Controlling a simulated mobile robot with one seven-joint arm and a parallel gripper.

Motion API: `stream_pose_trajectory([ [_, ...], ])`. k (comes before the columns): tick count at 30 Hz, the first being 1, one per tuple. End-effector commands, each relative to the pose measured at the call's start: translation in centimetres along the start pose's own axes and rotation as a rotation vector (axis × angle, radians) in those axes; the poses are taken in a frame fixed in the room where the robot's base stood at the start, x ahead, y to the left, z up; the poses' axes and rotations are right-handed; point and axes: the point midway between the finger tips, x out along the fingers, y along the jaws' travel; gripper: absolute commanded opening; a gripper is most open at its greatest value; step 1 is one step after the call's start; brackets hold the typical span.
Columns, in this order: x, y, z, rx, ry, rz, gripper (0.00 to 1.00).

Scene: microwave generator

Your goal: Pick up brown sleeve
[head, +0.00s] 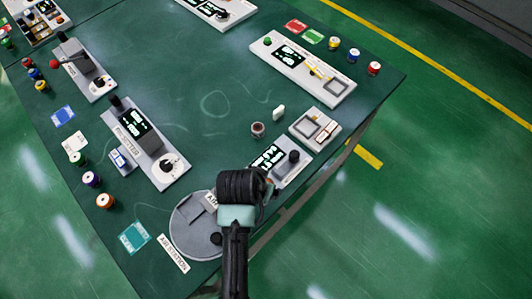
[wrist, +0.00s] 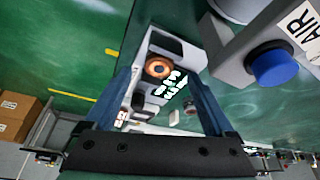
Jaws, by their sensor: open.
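A small brown sleeve (head: 257,129) stands upright on the green table in the head view, left of a small white block (head: 278,112). In the wrist view a small upright piece (wrist: 190,108) beyond the device may be the sleeve, but it is too small to tell. My gripper (wrist: 165,78) is open and empty, its two fingers framing the white device with a round copper-coloured part (wrist: 158,67). In the head view my arm hides most of the gripper, which is above the table's near edge, nearer the camera than the sleeve and apart from it.
A white device with a display and dark knob (head: 293,157) lies between my gripper and the sleeve. A white switch panel (head: 315,129) is right of the sleeve. A round grey air station (head: 190,232) is at left of my arm.

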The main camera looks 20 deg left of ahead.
Motion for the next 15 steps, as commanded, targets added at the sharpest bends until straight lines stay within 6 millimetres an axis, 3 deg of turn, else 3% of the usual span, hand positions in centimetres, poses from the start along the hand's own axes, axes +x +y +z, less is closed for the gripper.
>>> stream_pose_trajectory([
  [9, 3.6, 0.1, -0.2, 0.000, -0.001, 0.000, 0.89],
  [15, 5.0, 0.1, -0.1, 0.000, 0.000, -0.001, 0.89],
])
